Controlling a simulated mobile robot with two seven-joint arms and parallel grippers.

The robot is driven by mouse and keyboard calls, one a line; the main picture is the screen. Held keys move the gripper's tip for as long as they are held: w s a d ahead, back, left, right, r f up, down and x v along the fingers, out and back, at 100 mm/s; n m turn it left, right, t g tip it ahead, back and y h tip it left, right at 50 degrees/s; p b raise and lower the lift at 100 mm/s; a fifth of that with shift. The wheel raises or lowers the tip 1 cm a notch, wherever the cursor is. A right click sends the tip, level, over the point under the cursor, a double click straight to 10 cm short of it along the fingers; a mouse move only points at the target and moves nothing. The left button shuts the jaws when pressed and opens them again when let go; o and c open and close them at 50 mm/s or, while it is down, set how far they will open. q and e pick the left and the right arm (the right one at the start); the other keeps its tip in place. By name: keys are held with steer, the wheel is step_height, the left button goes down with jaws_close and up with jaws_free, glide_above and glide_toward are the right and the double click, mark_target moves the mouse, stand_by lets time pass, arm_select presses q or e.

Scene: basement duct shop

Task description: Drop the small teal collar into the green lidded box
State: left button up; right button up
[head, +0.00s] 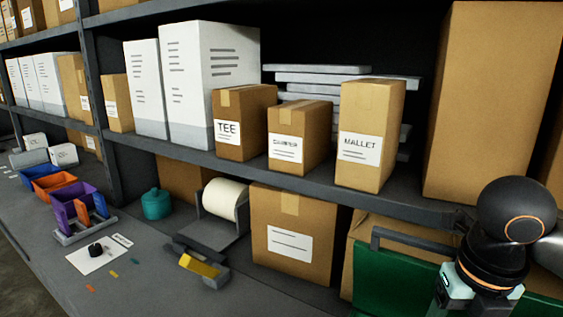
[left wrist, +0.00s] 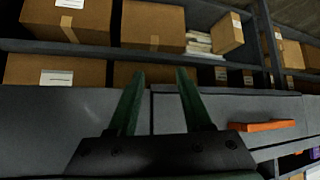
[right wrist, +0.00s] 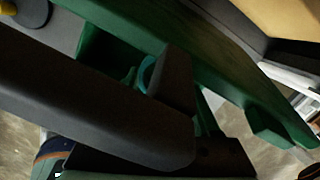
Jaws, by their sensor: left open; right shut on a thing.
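The green lidded box (head: 385,285) stands at the lower right of the head view, with a dark grey handle (head: 405,243). In the right wrist view its green side (right wrist: 235,60) fills the upper part, and a dark grey bar (right wrist: 80,105) crosses close to the camera. The small teal collar (right wrist: 147,72) shows as a thin arc between the fingers of my right gripper (right wrist: 165,80), which is shut on it; the bar hides most of both. My left gripper (left wrist: 160,85) is open and empty, facing the shelving. Whether the collar is inside the box is unclear.
Labelled cartons (head: 300,135) fill the shelf above the bench. A large carton (head: 293,235) stands left of the green box. A teal round container (head: 157,203), a paper roll (head: 226,200) and coloured bins (head: 70,200) stand further left. The front bench strip is partly clear.

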steer(key=shift+f, duration=0.6)
steer(key=o, duration=1.4)
steer(key=shift+r, duration=0.15)
step_height(320, 180, up, 12)
steer(key=s, duration=0.1)
steer(key=shift+s, duration=0.25)
steer(key=shift+a, duration=0.1)
